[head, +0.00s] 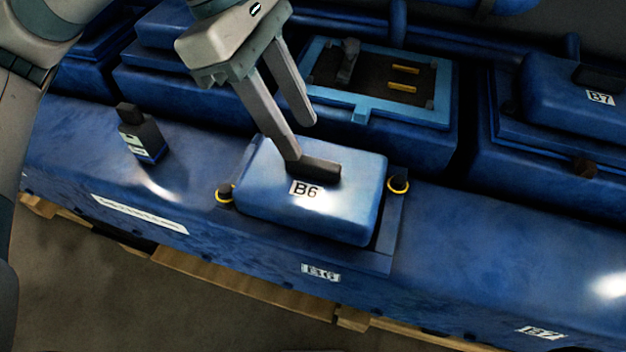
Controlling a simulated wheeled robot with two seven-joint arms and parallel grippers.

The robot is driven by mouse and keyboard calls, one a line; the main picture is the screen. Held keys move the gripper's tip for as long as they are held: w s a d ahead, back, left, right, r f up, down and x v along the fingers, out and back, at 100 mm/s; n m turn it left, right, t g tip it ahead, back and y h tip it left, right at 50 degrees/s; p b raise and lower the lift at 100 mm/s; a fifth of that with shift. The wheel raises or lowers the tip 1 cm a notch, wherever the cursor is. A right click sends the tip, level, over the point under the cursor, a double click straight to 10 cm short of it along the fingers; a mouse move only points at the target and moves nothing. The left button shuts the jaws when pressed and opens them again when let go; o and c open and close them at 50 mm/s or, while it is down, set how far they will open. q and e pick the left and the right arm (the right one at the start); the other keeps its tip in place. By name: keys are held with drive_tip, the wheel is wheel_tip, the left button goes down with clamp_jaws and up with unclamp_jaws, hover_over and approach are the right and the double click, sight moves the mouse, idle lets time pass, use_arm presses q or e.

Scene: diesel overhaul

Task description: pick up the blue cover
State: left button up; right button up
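The blue cover (345,215) is a rounded block labelled B6 on the front of the blue engine, with a dark bar handle (324,170) on its top. My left gripper (299,138) comes down from above with its two long fingers spread apart. The nearer fingertip is at the left end of the handle in the picture; I cannot tell whether it touches. The other fingertip is behind and higher in the picture. Nothing shows between the fingers. My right gripper is out of view.
Yellow-ringed knobs (398,185) flank the cover. A dark bottle (141,135) stands on the engine to the left. Behind is an open hatch with a light-blue frame (392,106) and yellow bars inside. Another cover, B7 (560,95), is at right. Wooden planks (245,281) run below.

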sight(312, 161)
use_arm(q)
drive_tip(key=shift+s+d+f+p, duration=0.15)
drive_tip(key=shift+f+p, duration=0.15)
drive_tip(key=shift+p, duration=0.3)
drive_tip(key=p+x, duration=0.2)
drive_tip(key=x, duration=0.1)
drive_tip(key=shift+s+d+f, duration=0.1)
drive_tip(key=shift+s+f, duration=0.1)
drive_tip(key=shift+f, duration=0.05)
drive_tip(key=shift+d+f, duration=0.1)
drive_tip(key=shift+f, duration=0.35)
drive_tip(key=shift+r+p, duration=0.1)
drive_tip(key=shift+p, duration=0.2)
clamp_jaws()
